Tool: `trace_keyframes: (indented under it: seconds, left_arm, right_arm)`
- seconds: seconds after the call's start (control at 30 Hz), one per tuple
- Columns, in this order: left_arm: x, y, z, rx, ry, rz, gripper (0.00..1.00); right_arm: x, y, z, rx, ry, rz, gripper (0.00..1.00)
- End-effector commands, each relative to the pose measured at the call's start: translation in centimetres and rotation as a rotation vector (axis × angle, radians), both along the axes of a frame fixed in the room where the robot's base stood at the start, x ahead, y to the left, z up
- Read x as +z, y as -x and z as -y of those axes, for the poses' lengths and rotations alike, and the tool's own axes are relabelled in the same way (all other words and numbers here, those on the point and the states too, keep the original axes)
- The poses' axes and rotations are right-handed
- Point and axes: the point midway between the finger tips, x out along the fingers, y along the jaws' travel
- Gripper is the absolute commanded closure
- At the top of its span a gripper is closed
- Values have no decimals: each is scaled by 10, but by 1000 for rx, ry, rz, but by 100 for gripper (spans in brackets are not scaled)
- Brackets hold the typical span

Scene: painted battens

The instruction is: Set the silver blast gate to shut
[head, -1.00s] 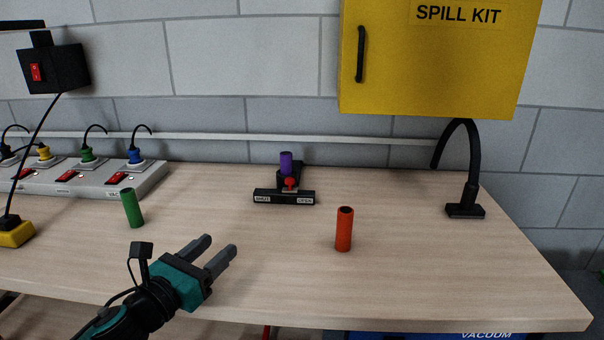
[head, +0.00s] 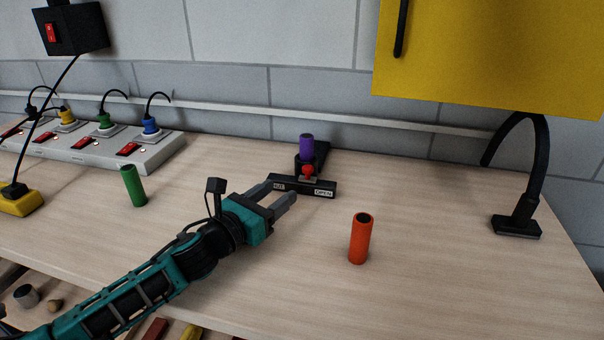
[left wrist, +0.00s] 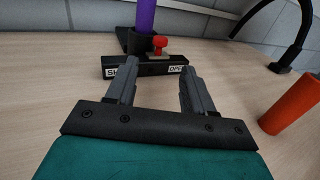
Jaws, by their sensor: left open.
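The blast gate stands toward the back of the bench. Its black front bar (head: 330,192) has a SHUT label at its left end, partly covered by my gripper, and an OPEN label at its right. A small silver piece (left wrist: 148,57) with a red knob (head: 308,170) sits behind the bar, a little right of its middle. A purple tube (head: 306,145) stands upright behind the knob. My left gripper (head: 282,190) is open and empty, in front of the bar's left part. In the left wrist view its fingers (left wrist: 158,76) point at the bar, with the knob beyond the gap.
An orange-red tube (head: 359,240) stands on the bench right of my gripper, and a green tube (head: 134,187) stands to its left. A power strip (head: 95,150) lies at back left. A black curved-arm stand (head: 517,226) is at right. The bench between is clear.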

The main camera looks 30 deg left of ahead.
Motion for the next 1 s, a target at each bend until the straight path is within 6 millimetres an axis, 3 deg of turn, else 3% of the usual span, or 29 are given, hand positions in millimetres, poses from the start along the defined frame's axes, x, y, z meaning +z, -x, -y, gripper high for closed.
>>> trace_keyframes:
  seconds: [0.5,0.7,1.0]
  left_arm:
    - [1,-75,10,1,2,1,47]
    - [0,-87,12,0,1,0,47]
    - [0,-88,13,0,1,-1,47]
  right_arm:
    - [3,0,0,0,0,-1,100]
    - [3,0,0,0,0,0,100]
    - [4,0,0,-1,0,1,100]
